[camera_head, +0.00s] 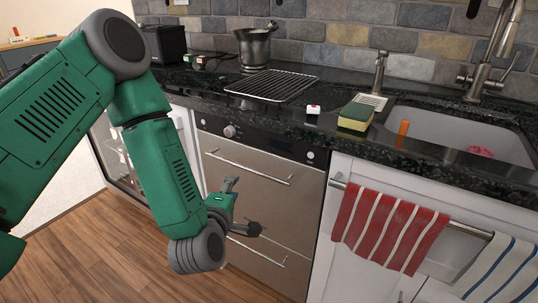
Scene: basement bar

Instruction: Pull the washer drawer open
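The washer (262,207) is a stainless steel front under the counter, with a knob and a dark panel on top. It has an upper bar handle (250,168) and a lower bar handle (262,250), and its front looks flush and closed. My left gripper (246,207) is in front of the washer, between the two handles. Its dark fingers are spread apart with nothing between them. The wrist hides the left end of the lower handle. I cannot tell whether a finger touches the front. My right gripper is not in view.
A dark countertop (300,125) runs above, with a metal rack (271,85), a metal pot (255,48), a sponge (356,116) and a sink (460,133). A striped red towel (385,228) hangs right of the washer. Wooden floor (105,255) lies free at lower left.

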